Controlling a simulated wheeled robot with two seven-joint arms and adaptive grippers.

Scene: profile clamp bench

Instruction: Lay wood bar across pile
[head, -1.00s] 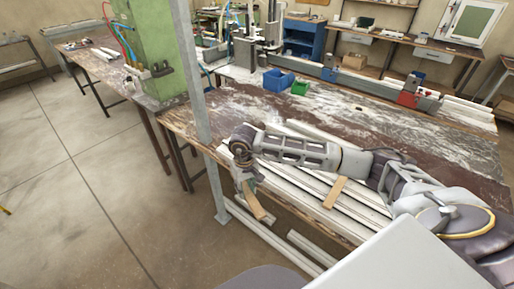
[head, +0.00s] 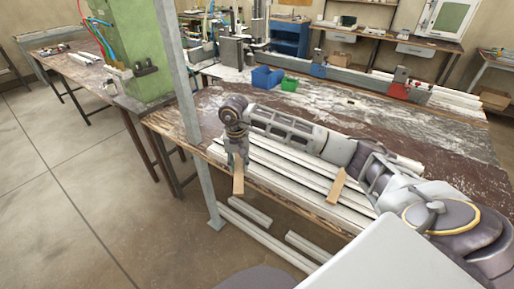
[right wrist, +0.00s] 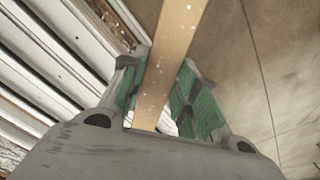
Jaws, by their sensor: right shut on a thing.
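The pile of long white profiles (head: 300,172) lies along the near edge of the bench. My right gripper (head: 238,158) points down at the pile's left end and is shut on a light wood bar (head: 239,182). In the head view the bar's lower end sticks out past the bench edge, over the floor. In the right wrist view the wood bar (right wrist: 174,45) runs between the green-padded fingers of my gripper (right wrist: 160,92), with profiles (right wrist: 45,75) to its left. I cannot tell whether it touches the pile. A second wood bar (head: 336,187) lies across the profiles. My left gripper is out of view.
A grey post (head: 183,90) stands just left of my right gripper. Blue (head: 266,78) and green (head: 290,83) bins and a long rail with clamps (head: 398,88) sit farther back on the bench. More profiles (head: 262,236) lie low below the bench edge.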

